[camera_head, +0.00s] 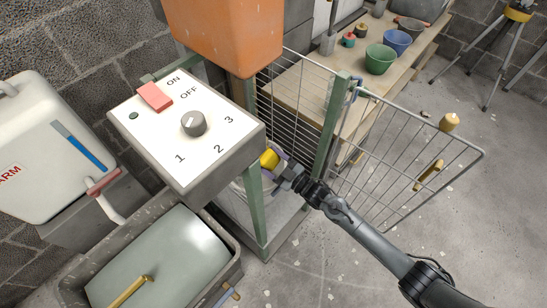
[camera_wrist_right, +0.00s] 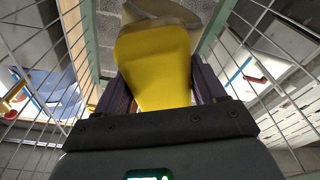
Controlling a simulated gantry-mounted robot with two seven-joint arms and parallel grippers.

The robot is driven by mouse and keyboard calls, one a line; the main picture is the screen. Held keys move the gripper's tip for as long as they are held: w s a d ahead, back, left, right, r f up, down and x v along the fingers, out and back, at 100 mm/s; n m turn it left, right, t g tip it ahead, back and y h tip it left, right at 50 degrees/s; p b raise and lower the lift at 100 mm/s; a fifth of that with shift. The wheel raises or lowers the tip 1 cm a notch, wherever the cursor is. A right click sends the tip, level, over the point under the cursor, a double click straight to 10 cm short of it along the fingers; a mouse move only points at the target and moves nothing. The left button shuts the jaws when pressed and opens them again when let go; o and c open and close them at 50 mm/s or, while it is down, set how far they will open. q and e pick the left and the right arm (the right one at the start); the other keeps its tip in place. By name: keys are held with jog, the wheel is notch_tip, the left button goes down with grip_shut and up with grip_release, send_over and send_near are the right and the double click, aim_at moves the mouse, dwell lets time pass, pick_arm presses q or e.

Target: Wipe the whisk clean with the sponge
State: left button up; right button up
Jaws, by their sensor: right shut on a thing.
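My right gripper (camera_head: 277,167) reaches into the green-framed cage. In the right wrist view its two purple fingers (camera_wrist_right: 158,92) are shut on a smooth yellow thing (camera_wrist_right: 153,60). The yellow thing (camera_head: 269,159) also shows in the head view, just behind the cage's front post. I cannot tell whether it is the sponge. Its far end meets or overlaps a pale beige thing (camera_wrist_right: 165,12), which is cut off by the picture's top. I cannot make out a whisk in either view. My left gripper is not in view.
A control box (camera_head: 190,140) with a red switch and knob stands left of the cage, below an orange container (camera_head: 225,35). A basin (camera_head: 238,262) is at lower left. The right floor is mostly clear.

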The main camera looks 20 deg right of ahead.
aim_at(277, 155)
jog(key=shift+s+a+r+p, duration=0.1)
jog(key=shift+s+a+p, duration=0.25)
jog(key=shift+a, duration=0.5)
jog(key=shift+s+a, duration=0.15)
jog(key=shift+a, duration=0.1)
jog(key=shift+w+d+f, duration=0.2)
jog(key=shift+d, duration=0.25)
jog(key=shift+w+d, duration=0.15)
jog(key=shift+d, duration=0.1)
jog(key=shift+w+d+r+b, duration=0.1)
jog(key=shift+w+d+b, duration=0.3)
jog(key=shift+d, duration=0.3)
jog(key=shift+w+d+b, duration=0.2)
jog(key=shift+d+b, duration=0.1)
jog(key=shift+d, duration=0.2)
jog(key=shift+w+d, duration=0.3)
jog(key=shift+d, duration=0.3)
jog(key=shift+r, duration=0.1)
